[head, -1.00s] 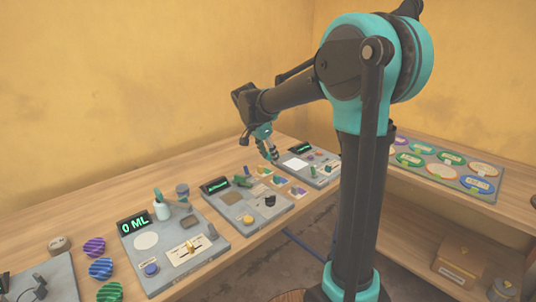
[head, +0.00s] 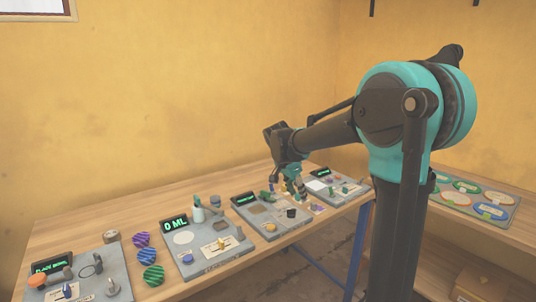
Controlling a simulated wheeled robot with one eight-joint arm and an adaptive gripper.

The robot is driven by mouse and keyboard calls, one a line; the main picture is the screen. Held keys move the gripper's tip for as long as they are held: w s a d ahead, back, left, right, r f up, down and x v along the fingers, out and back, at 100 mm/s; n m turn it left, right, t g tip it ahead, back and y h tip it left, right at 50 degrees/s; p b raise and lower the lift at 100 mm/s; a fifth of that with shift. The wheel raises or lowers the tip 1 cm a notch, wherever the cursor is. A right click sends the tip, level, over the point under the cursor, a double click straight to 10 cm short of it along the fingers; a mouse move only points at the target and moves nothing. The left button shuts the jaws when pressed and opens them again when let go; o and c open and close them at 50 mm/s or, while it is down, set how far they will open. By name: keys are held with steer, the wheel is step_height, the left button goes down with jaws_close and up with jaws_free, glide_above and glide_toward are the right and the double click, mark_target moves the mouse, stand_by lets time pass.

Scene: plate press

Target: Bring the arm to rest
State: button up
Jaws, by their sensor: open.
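My arm reaches in from the right, its elbow bent, over the long wooden bench. My gripper (head: 298,187) hangs downward at the arm's end, over or near the far end of a grey panel (head: 252,208) with a green display. The gripper is small in the picture and seems empty. I cannot tell its exact height above the bench or whether it touches anything.
Nearer stand a panel reading "0 ML" (head: 172,225) and a panel at the lower left (head: 92,262). Striped purple (head: 143,239), blue (head: 147,256) and green (head: 154,275) discs lie between them. A board of coloured ovals (head: 450,203) lies on the right-hand table.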

steer(key=s+d+f+n+y, duration=0.1)
steer(key=s+d+f+n, duration=0.2)
steer(key=s+f, duration=0.2)
steer(key=s+d+f+n+t+y, duration=0.1)
steer(key=s+f, duration=0.4)
steer(key=s, duration=0.6)
steer(key=s+d+f+n+y, duration=0.1)
steer(key=s+d+f+n, duration=0.3)
steer(key=s, duration=0.5)
steer(key=shift+d+f+n+t+y, duration=0.3)
steer(key=shift+f+n, duration=0.6)
steer(key=shift+n, duration=0.2)
